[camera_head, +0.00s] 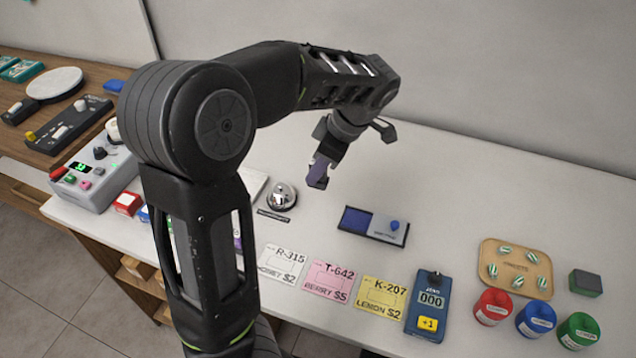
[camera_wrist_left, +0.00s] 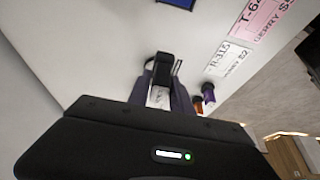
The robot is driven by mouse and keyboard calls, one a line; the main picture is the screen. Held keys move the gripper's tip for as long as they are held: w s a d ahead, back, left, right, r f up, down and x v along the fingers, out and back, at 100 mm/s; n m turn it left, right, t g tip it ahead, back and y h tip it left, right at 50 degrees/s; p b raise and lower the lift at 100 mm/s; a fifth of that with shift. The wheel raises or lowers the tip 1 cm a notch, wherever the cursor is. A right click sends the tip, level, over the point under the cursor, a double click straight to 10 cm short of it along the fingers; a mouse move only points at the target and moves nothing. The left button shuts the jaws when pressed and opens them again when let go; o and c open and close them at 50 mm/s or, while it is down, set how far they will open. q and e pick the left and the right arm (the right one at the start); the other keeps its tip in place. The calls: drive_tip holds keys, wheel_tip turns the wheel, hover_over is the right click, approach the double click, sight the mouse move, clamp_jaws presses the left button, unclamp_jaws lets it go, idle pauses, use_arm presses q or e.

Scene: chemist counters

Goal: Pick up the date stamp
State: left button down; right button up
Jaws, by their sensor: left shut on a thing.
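My left gripper (camera_head: 318,178) is above the white counter, behind and to the right of the silver bell. In the left wrist view its purple-grey fingers (camera_wrist_left: 164,98) are shut on a black piece with a bright metal edge, which looks like the date stamp (camera_wrist_left: 162,68). In the head view the fingers mostly hide what they hold. I cannot tell how far it is from the counter. My right gripper is not in view.
The bell (camera_head: 282,194), a blue ink pad tray (camera_head: 373,225) with a blue knob, price cards (camera_head: 332,281) and a blue counter device (camera_head: 429,303) lie nearby. Coloured tubs (camera_head: 535,318) and a wooden tray (camera_head: 489,248) are to the right. The back of the counter is clear.

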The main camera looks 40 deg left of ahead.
use_arm(q)
drive_tip(key=shift+r, duration=0.35)
